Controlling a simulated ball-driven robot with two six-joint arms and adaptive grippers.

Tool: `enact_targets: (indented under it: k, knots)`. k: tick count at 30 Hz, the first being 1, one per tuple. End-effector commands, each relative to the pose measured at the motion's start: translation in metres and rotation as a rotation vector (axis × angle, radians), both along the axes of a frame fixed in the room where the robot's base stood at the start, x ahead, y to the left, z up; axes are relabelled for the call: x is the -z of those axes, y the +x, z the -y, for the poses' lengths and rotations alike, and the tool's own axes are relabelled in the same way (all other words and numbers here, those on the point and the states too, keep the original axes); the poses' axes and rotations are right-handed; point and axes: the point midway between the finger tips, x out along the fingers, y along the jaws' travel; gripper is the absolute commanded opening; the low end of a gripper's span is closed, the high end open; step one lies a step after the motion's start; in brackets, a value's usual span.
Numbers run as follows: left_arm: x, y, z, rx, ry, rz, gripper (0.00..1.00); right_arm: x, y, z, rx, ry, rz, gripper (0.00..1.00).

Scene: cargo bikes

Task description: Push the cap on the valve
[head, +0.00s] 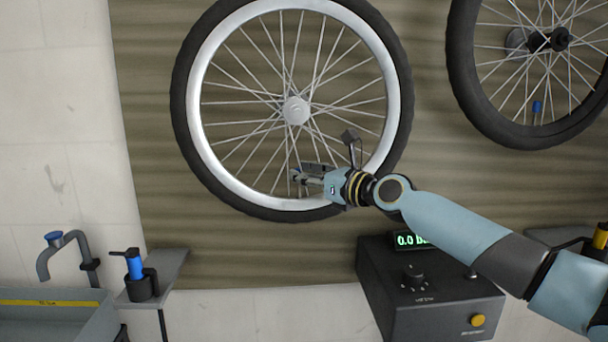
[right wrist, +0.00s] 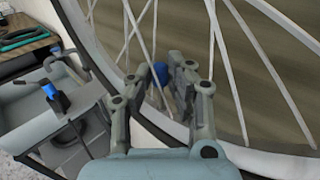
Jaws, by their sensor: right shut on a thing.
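My right gripper (head: 298,178) reaches in from the right, over the spokes just inside the lower rim of the near wheel (head: 295,110). In the right wrist view its two fingers (right wrist: 170,80) are closed in on a small blue cap (right wrist: 160,70) that shows between the tips. The cap lies close to the spokes and the rim. The valve under it is hidden by the fingers, so I cannot tell whether cap and valve touch. My left gripper is not in view.
A second wheel (head: 470,90) at upper right has a blue cap (head: 537,107) on its valve. A black pump box (head: 440,305) with a green display stands below my right arm. A blue bottle (head: 134,264) sits in a holder on a small shelf (head: 172,270) at lower left.

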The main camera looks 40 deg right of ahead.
Motion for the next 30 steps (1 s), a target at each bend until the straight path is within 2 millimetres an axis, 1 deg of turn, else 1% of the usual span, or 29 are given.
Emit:
enact_targets:
  k: [30]
  knots:
    - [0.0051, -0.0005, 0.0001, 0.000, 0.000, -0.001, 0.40, 0.0072, -0.0002, 0.0002, 0.000, 0.001, 0.000, 0.00]
